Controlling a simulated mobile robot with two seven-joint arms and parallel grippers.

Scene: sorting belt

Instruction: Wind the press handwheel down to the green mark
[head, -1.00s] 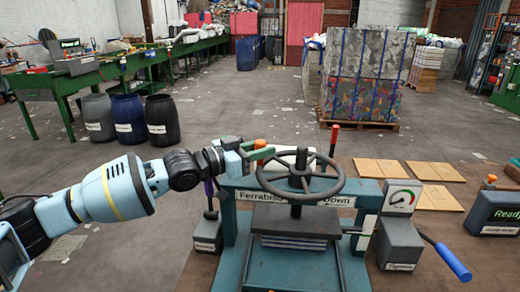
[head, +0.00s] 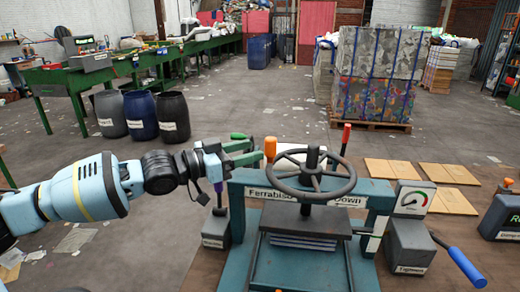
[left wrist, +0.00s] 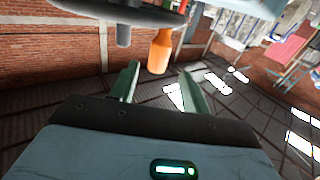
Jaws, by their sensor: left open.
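The press handwheel (head: 312,176) is a dark spoked wheel on top of the teal press (head: 236,225). Its orange knob (head: 270,147) stands up at the rim's far left side. The white gauge (head: 413,200) at the press's right has a coloured arc with green and red. My left gripper (head: 254,151) is open, just left of the knob, and looks empty. In the left wrist view the open fingers (left wrist: 158,85) point toward the orange knob (left wrist: 160,52), which hangs beyond the tips, apart from them. My right gripper is not in view.
A red-tipped lever (head: 345,138) rises behind the wheel. A blue-handled lever (head: 467,268) sticks out at the right. Flat cardboard sheets (head: 395,172) lie on the bench behind. Barrels (head: 140,114) and strapped bales (head: 372,80) stand on the floor further back.

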